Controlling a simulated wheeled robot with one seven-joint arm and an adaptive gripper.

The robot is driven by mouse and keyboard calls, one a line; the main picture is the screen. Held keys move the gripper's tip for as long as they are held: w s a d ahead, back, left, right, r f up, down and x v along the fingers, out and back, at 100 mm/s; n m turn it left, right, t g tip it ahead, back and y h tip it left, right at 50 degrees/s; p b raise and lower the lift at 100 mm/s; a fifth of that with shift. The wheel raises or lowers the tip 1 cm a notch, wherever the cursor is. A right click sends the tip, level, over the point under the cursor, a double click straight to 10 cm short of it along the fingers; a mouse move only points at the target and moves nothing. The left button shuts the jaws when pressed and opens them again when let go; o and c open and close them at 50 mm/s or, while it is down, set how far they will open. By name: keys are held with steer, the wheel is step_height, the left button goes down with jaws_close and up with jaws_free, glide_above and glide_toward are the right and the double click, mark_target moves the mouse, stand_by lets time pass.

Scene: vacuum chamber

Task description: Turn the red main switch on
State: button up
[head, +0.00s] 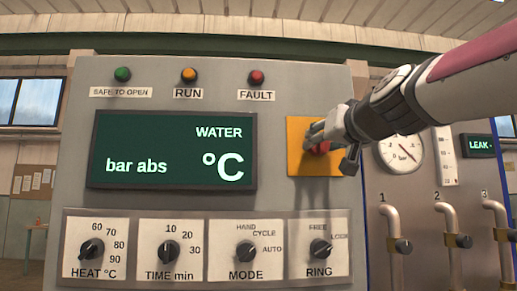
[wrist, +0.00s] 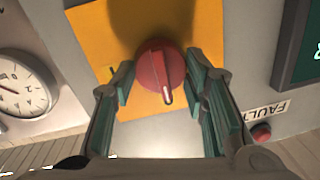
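The red main switch (wrist: 158,68) is a round rotary knob on a yellow plate (wrist: 112,22). In the wrist view its white pointer mark points down and slightly right. A small black mark shows on the plate to its left. In the head view the switch (head: 321,147) is mostly hidden behind my gripper (head: 328,136), and the yellow plate (head: 297,163) shows around it. My gripper (wrist: 159,71) is open, with one finger on each side of the knob. The fingertips are close to its rim; I cannot tell whether they touch it.
A dark display (head: 172,150) reads WATER, bar abs and °C, without numbers. Green, orange and red lamps sit above it. Several black knobs, including RING (head: 320,249), line the panel below. A dial gauge (head: 402,152) and pipes with valves stand at the right.

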steer(key=shift+m, duration=0.4)
steer(key=m+b, duration=0.1)
steer(key=m, duration=0.7)
steer(key=shift+d+f+t, duration=0.1)
steer(key=shift+f+t, duration=0.05)
steer(key=shift+t, duration=0.25)
steer(key=m+h, duration=0.1)
steer(key=m, duration=0.5)
steer(key=shift+f+m+h+p, duration=0.15)
steer(key=shift+m+p, duration=0.25)
steer(key=shift+m, duration=0.65)
steer(key=shift+m+h+p, duration=0.15)
steer(key=shift+m+p, duration=0.2)
steer(key=shift+m, duration=0.7)
steer(key=o, duration=1.1)
steer(key=shift+o, duration=0.2)
